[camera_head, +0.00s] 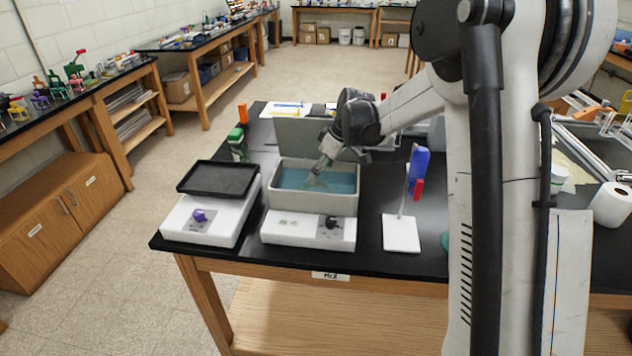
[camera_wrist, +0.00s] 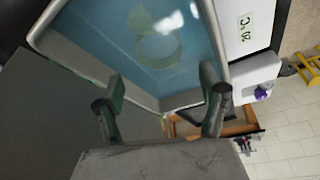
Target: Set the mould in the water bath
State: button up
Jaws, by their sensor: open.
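The water bath (camera_head: 308,200) is a grey open tank of blue water on a white base. It also shows in the wrist view, with its pale rim (camera_wrist: 72,66) around the water. A pale greenish ring-like shape (camera_wrist: 160,48), apparently the mould, lies in the water, blurred by the surface and glare. A second faint curved shape shows beside it, and I cannot tell whether it is the same thing. My gripper (camera_head: 316,178) points down over the bath. In the wrist view its two fingers (camera_wrist: 160,76) are wide apart with nothing between them.
A grey upright panel (camera_head: 298,134) stands behind the bath. A white device with a black tray (camera_head: 218,178) is to its left. A white stand with blue and red parts (camera_head: 401,232) is to its right. A green-capped bottle (camera_head: 237,144) stands back left. Bare black tabletop lies between them.

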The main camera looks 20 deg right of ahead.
jog(key=s+a+r+m+t+h, duration=0.1)
jog(key=s+r+m, duration=0.1)
jog(key=s+r, duration=0.65)
jog(key=s+a+r+m+t+h, duration=0.1)
jog(key=s+r+m, duration=0.1)
jog(key=s+r, duration=0.65)
jog(key=s+f+m+t, duration=0.1)
jog(key=s+f+m, duration=0.1)
jog(key=s, duration=0.9)
jog(key=s+f+m+t+h, duration=0.1)
jog(key=s+f+m, duration=0.2)
jog(key=s, duration=0.7)
jog(key=shift+s+f, duration=0.4)
jog(key=shift+f, duration=0.05)
notch_tip(320, 180, down, 5)
jog(key=b, duration=0.5)
jog(key=shift+r, duration=0.2)
